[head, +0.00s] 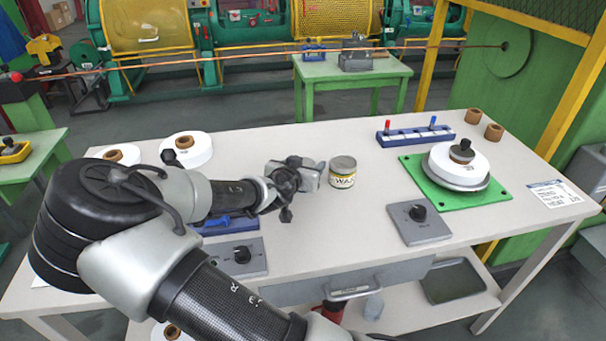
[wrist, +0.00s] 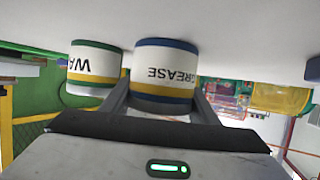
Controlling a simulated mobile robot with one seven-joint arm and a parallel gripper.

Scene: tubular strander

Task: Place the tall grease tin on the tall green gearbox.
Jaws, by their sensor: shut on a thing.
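The grease tin (wrist: 163,75) is white with a dark blue rim, a yellow band and the word GREASE. It sits between the two fingers of my gripper (wrist: 161,97) in the wrist view, which looks upside down. My gripper is shut on it, at or just above the tabletop. In the head view my gripper (head: 311,180) hides the tin. A wax tin (head: 342,173) with a yellow band stands close beside it; it also shows in the wrist view (wrist: 93,65). A large green housing (head: 503,58) with a round cover stands behind the table at right; I cannot tell whether it is the gearbox.
The white table (head: 300,235) holds a green plate (head: 412,168) with a stacked disc, a grey knob box (head: 418,222) and a blue rack (head: 415,135). White spools (head: 190,150) stand at left. A yellow post (head: 570,95) rises at right. The table's middle front is clear.

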